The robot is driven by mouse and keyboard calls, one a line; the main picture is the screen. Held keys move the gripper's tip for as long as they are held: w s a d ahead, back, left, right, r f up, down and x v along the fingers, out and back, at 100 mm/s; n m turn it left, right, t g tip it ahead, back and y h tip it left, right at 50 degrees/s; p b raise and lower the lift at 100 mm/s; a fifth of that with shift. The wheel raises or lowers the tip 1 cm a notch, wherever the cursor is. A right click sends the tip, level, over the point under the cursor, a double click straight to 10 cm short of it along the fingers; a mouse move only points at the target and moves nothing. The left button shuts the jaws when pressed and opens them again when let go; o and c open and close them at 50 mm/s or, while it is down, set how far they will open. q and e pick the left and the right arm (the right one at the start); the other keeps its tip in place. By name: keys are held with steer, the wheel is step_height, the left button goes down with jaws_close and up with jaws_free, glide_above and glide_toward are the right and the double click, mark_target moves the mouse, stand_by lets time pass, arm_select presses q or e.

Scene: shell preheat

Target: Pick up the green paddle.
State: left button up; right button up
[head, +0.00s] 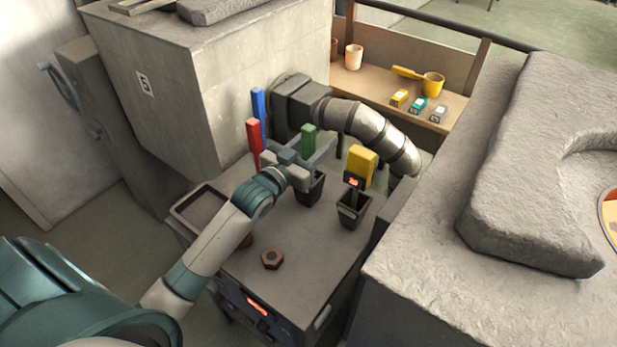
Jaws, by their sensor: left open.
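The green paddle (308,138) stands upright above a dark cup (311,190) on the grey cart top; its lower part is hidden behind my gripper. My left gripper (307,157) is open at the green paddle, with its fingers near the paddle's lower part. I cannot tell whether the fingers touch it or whether it is fully between them. A red paddle (254,138) and a blue paddle (258,103) stand to the left of it. A yellow paddle (362,163) stands to the right, above another dark cup (352,212). My right gripper is not in view.
A shallow tray (178,209) and a brown hex nut (272,259) are on the cart (300,285). A ribbed metal pipe (370,128) runs close behind the paddles. A concrete block (215,95) stands back left; a rough stone slab (530,200) is at right. The cart's front is mostly clear.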

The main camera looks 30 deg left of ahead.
arm_select(q)
jaws_close()
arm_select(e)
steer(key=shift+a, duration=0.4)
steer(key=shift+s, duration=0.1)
arm_select(q)
steer(key=shift+r, duration=0.1)
